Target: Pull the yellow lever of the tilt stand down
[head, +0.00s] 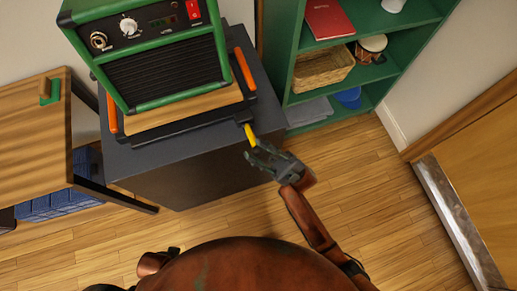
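The tilt stand (187,127) is a dark frame with a wooden board and orange side bars, on top of a dark grey cabinet. It carries a green amplifier (160,70). The yellow lever (249,134) sticks out at the stand's front right corner. My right gripper (252,150) is at the outer end of the lever, its fingers spread apart. I cannot tell whether the fingers touch the lever. My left gripper is not visible; only part of that arm shows at the bottom edge.
The dark cabinet (185,175) stands on a wooden floor. A green shelf (310,110) with a basket (322,68), a red book and a small drum is at the right. A wooden table (35,140) is at the left. The floor (370,180) right of the cabinet is clear.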

